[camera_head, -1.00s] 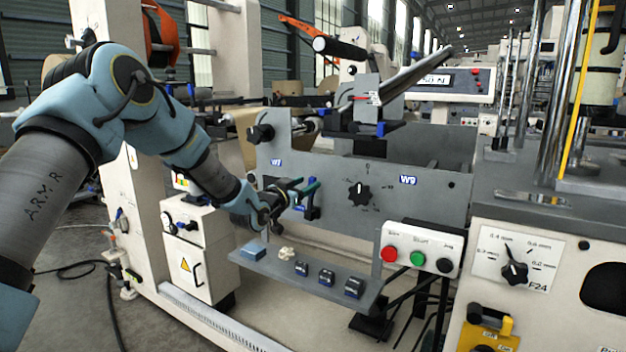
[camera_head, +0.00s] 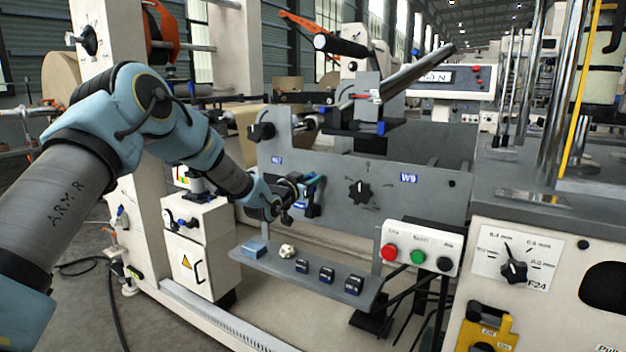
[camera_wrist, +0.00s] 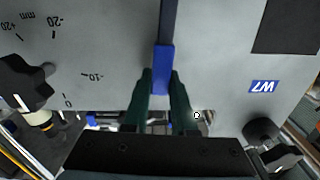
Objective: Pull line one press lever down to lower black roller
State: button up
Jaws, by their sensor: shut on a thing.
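My gripper (camera_wrist: 161,82) is shut on a blue handle (camera_wrist: 163,62) at the end of a dark bar (camera_wrist: 168,18) in the wrist view. Its two dark green fingers lie on either side of the handle. In the head view my gripper (camera_head: 310,187) is at the left part of the grey W7/W9 side plate (camera_head: 330,172), below the W7 label, and my wrist partly hides the lever. I cannot clearly make out the black roller.
A shelf (camera_head: 300,272) with small blue blocks lies below my gripper. A button box (camera_head: 421,247) with red, green and black buttons stands to its right. A black dial (camera_head: 361,192) is on the plate. A black knob (camera_head: 261,132) sticks out at upper left.

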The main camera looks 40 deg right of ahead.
grip_shut()
dwell(0.9)
